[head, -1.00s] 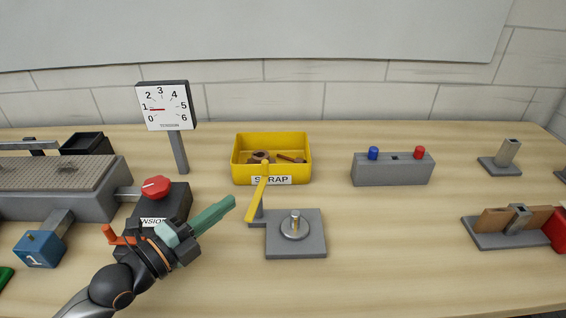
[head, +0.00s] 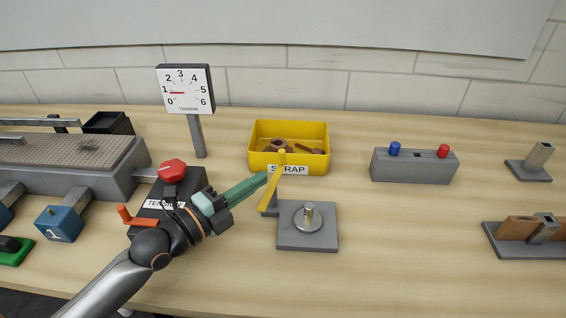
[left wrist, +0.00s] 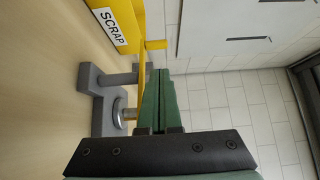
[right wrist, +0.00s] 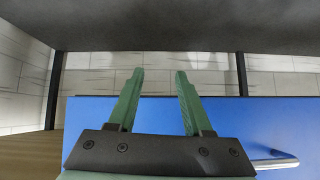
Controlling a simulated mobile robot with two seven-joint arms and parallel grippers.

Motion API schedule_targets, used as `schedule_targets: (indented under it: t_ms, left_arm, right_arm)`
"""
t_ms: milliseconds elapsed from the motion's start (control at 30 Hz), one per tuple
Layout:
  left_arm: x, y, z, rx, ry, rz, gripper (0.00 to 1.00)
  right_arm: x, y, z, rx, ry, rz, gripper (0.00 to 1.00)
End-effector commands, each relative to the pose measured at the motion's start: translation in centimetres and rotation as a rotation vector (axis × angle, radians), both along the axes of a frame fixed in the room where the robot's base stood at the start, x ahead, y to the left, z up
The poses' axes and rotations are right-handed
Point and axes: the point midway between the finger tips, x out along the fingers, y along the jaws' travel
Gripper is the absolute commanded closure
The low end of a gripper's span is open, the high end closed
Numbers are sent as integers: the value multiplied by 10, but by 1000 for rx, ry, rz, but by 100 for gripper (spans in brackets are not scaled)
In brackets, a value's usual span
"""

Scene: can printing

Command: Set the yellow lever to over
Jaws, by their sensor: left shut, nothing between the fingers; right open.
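In the left wrist view the lever (left wrist: 139,60) is just left of the left fingertips (left wrist: 160,73). My right gripper (right wrist: 156,74) is open and empty, away from the bench top, facing a blue surface.
The yellow SCRAP bin (head: 318,144) stands behind the lever. The tension box with red knob (head: 173,168) and its dial (head: 185,90) are left. A grey box with blue and red buttons (head: 414,168) is right. Bench in front of the plate is clear.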

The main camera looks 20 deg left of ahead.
Motion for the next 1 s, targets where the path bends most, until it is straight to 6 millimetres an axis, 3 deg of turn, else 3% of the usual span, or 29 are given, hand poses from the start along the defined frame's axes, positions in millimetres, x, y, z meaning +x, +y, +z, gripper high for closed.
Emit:
schedule_targets:
  t_ms: [300,500,1000]
  left_arm:
    - [45,-21,2,-4,-1,1,100]
    - [64,-30,0,-1,0,1,100]
    - [69,-33,0,2,1,0,100]
  right_arm:
    - [0,-7,4,-10,-2,-11,50]
    - [-2,-8,5,-9,-3,-13,50]
    - [-4,-8,4,-9,2,-15,50]
